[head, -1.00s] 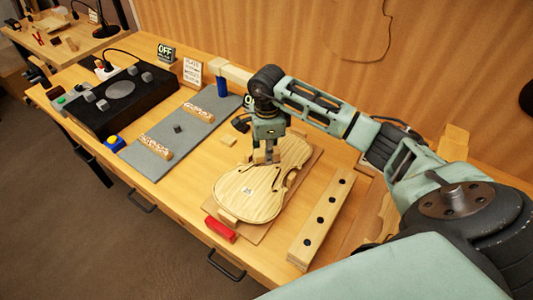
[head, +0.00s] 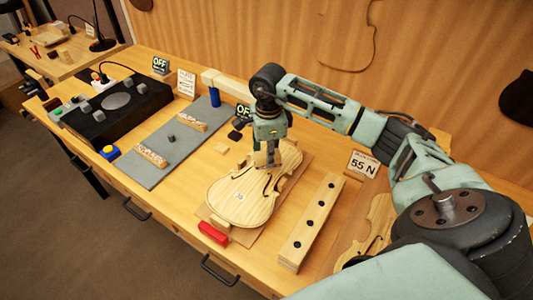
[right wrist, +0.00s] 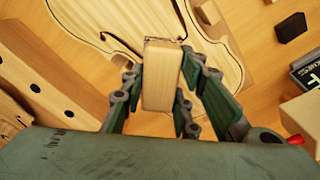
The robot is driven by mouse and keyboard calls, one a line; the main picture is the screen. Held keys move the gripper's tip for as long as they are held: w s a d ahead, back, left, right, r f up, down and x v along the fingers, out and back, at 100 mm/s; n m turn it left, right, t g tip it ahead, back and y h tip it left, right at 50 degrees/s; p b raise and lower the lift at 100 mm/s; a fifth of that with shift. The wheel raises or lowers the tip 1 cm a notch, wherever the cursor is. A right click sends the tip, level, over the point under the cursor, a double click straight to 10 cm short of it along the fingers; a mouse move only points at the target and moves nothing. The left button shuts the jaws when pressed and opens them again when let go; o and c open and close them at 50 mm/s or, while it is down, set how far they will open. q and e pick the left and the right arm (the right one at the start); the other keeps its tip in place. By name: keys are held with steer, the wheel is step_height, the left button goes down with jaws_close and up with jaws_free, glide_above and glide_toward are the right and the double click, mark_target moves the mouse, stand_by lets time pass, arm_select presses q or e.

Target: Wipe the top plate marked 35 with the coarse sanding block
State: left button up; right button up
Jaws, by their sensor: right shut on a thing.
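In the right wrist view, the plate (right wrist: 90,20) spreads behind the gripper. My right gripper (head: 270,163) points down over the plate's upper half, beyond the label. It is shut on a pale wooden block (right wrist: 160,75), held between the fingers. The block's underside is hidden, so I cannot tell its grit or whether it touches the plate. My left gripper is not in view.
A red block (head: 213,233) sits at the board's front edge. A long wooden bar with dark holes (head: 312,225) lies to the right. A small tan block (head: 221,148) and a dark block (head: 235,135) lie behind the plate.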

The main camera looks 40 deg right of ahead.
steer(key=shift+d+r, duration=0.1)
steer(key=shift+r, duration=0.55)
steer(key=shift+r+p, duration=0.35)
steer(key=shift+p, duration=0.05)
steer(key=shift+s+r, duration=0.1)
steer(key=shift+r, duration=0.35)
steer(key=shift+r+p, duration=0.55)
steer(key=shift+r, duration=0.15)
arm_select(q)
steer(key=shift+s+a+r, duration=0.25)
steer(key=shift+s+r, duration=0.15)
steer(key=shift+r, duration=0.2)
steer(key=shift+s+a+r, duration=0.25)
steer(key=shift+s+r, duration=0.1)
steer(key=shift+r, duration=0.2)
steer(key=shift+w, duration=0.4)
